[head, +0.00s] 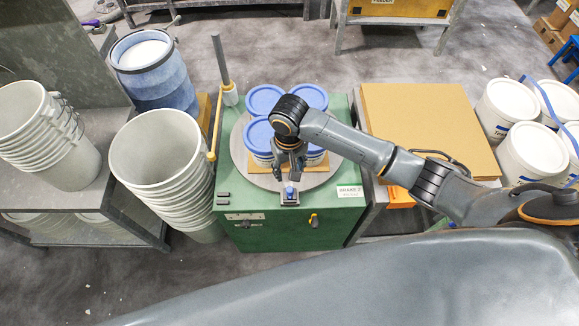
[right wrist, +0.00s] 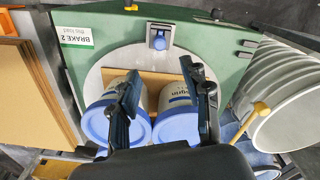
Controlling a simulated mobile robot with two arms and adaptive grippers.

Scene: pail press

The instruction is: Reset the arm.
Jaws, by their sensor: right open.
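My right arm comes in from the right in the head view. Its gripper (head: 290,172) is above the front part of the round grey plate (head: 240,163) on the green machine (head: 268,232). In the right wrist view the gripper (right wrist: 160,70) has its two fingers spread, with nothing between them. Several pails with blue lids (head: 264,98) stand on the plate on a piece of cardboard, partly hidden by my arm. Two of them show under the fingers in the wrist view (right wrist: 180,125). A small blue knob (head: 290,190) sits at the machine's front edge. My left gripper is not in view.
Stacked empty pails (head: 155,150) stand left of the machine, with more on a grey bench (head: 100,205). A blue drum (head: 160,75) is behind them. A yellow-handled lever (head: 213,130) rises at the machine's left. Cardboard sheets (head: 425,115) lie right; white pails (head: 530,150) stand beyond.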

